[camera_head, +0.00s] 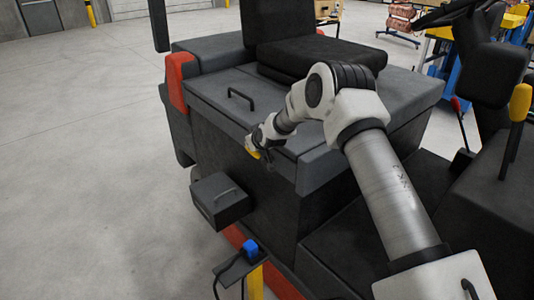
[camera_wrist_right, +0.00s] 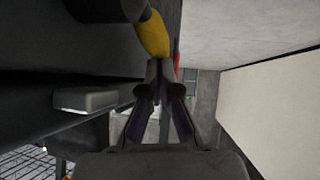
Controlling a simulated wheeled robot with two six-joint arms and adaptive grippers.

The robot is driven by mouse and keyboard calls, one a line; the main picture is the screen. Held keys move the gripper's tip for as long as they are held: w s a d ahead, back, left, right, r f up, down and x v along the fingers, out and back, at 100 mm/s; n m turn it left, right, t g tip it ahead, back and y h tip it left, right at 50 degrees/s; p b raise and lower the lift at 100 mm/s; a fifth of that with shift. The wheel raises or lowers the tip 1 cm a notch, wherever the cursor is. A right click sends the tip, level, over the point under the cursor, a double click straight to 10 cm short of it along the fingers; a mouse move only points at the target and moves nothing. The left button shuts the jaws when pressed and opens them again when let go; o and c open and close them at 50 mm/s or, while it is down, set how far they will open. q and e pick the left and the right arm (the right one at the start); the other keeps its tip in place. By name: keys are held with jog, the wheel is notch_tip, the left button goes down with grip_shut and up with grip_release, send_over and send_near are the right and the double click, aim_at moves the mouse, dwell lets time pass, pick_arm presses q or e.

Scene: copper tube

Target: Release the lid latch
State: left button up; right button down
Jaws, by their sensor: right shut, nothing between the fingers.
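The grey lid (camera_head: 215,92) lies closed on the dark vehicle body, with a black bar handle (camera_head: 240,94) on top. A small yellow piece (camera_head: 253,154), likely the latch lever, sits at the lid's front edge. It also shows in the right wrist view (camera_wrist_right: 154,36), joined to a dark round part. My right gripper (camera_wrist_right: 160,70) is shut and empty, with its tips right by the yellow piece's lower end. I cannot tell whether they touch. In the head view my right wrist partly hides this spot. My left gripper is not in view.
A black seat (camera_head: 310,55) stands behind the lid. A dark box (camera_head: 220,200) juts out from the body's front side. A yellow post with a blue top (camera_head: 250,248) stands nearer. Control levers (camera_head: 518,104) are at right. The floor at left is clear.

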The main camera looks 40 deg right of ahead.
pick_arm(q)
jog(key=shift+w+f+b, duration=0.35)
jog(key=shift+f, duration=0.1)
pick_arm(e)
jog(key=shift+w+f, duration=0.3)
jog(key=shift+f, duration=0.25)
pick_arm(q)
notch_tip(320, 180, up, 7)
jog(key=p, duration=0.7)
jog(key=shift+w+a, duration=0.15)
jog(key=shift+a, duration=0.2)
pick_arm(e)
notch_tip(320, 180, up, 14)
jog(key=a, duration=0.2)
jog(key=shift+a, duration=0.4)
jog(key=shift+f, duration=0.1)
jog(key=shift+f, duration=0.1)
